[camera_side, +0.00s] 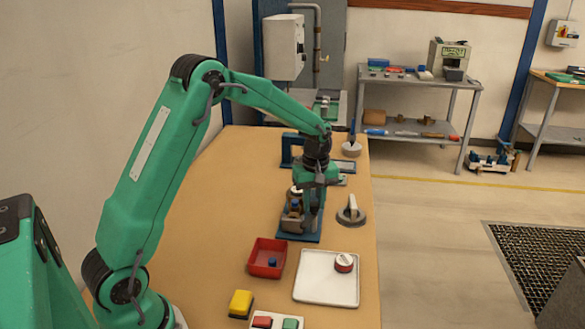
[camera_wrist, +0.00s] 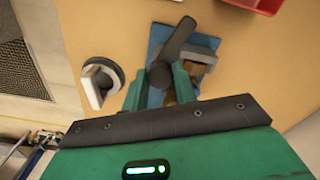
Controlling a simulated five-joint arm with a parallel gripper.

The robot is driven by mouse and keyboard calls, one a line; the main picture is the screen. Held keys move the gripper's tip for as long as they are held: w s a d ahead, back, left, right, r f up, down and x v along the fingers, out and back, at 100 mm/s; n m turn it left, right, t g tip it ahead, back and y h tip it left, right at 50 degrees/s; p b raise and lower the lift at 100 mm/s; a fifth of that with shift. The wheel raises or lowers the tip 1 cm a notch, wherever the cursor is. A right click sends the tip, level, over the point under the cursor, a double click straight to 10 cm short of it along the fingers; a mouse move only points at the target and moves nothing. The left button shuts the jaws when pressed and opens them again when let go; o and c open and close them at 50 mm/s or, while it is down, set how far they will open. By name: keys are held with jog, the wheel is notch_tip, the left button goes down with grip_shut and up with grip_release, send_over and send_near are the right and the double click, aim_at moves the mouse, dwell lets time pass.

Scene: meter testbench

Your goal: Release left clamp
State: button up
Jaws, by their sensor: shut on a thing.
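A clamp fixture (camera_side: 292,218) stands on a blue base plate (camera_side: 300,237) in the middle of the bench. In the wrist view the blue plate (camera_wrist: 160,38) carries a grey metal bracket (camera_wrist: 200,57) and a dark lever (camera_wrist: 178,40) with a rounded lower end. My gripper (camera_wrist: 160,85) has its green fingers on either side of the lever's lower end and is shut on it. In the side view my gripper (camera_side: 311,205) reaches down at the fixture's right side. Its fingertips and the lever are hard to make out there.
A red bin (camera_side: 267,258) with a small blue piece and a white tray (camera_side: 325,290) with a red-topped round part lie in front. A grey dial (camera_side: 351,211) stands to the right. A yellow block (camera_side: 240,303) and a red-and-green button box (camera_side: 275,321) sit nearest. Bare bench lies left.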

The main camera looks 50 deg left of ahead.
aim_at(314, 203)
jog(key=n, duration=0.4)
jog(key=shift+r, duration=0.1)
dwell(0.3)
jog(key=o, duration=1)
jog(key=shift+r, duration=3.9)
